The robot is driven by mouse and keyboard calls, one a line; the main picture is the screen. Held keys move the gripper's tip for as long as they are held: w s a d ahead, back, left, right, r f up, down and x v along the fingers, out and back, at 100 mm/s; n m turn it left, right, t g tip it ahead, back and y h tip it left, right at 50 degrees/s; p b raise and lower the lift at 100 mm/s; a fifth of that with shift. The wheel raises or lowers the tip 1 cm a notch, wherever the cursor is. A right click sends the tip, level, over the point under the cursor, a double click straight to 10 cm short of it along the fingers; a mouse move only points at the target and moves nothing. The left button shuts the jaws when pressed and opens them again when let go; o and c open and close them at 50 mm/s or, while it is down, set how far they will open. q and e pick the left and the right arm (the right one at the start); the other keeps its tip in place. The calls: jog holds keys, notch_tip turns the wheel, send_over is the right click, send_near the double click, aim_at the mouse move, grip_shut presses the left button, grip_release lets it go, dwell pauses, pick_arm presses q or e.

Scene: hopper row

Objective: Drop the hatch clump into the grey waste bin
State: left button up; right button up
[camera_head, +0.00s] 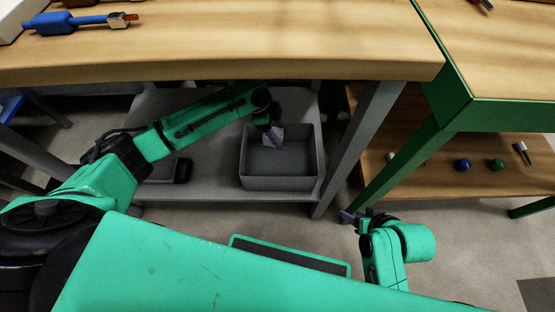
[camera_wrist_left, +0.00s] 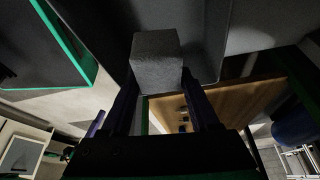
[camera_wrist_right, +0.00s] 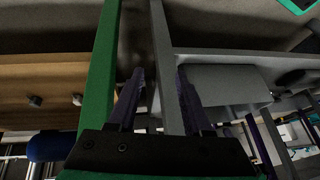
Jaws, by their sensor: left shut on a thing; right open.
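The hatch clump is a rough grey block (camera_wrist_left: 156,62) between the fingers of my left gripper (camera_wrist_left: 160,95) in the left wrist view. In the head view my left gripper (camera_head: 275,137) reaches down at the grey waste bin (camera_head: 280,184), and the pale clump (camera_head: 265,134) shows at its fingers, over the bin's opening. I cannot tell its exact height against the rim. The bin is an open box on the grey shelf under the table and also shows in the right wrist view (camera_wrist_right: 225,92). My right gripper (camera_head: 348,215) is open and empty, low and right of the bin.
The wooden tabletop (camera_head: 220,68) overhangs the grey shelf (camera_head: 215,188). A grey table leg (camera_head: 357,140) and a green bench leg (camera_head: 400,168) stand right of the bin. A black object (camera_head: 183,171) lies on the shelf to the left. A blue tool (camera_head: 60,22) lies on the tabletop.

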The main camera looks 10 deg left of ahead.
pick_arm(q)
notch_tip(320, 180, down, 4)
jog(key=b, duration=0.5)
jog(key=shift+f, duration=0.1)
jog(key=shift+f+b, duration=0.2)
jog(key=shift+b, duration=0.15)
pick_arm(e)
jog(key=w+a+f+m+t+y, duration=0.1)
jog(key=a+f+t+y, duration=0.2)
jog(key=a+f+t, duration=0.3)
jog(key=shift+w+a+y, duration=0.3)
jog(key=shift+w+a, duration=0.05)
jog(key=shift+a, duration=0.75)
jog(key=shift+r, duration=0.1)
pick_arm(q)
jog(key=o, duration=1.4)
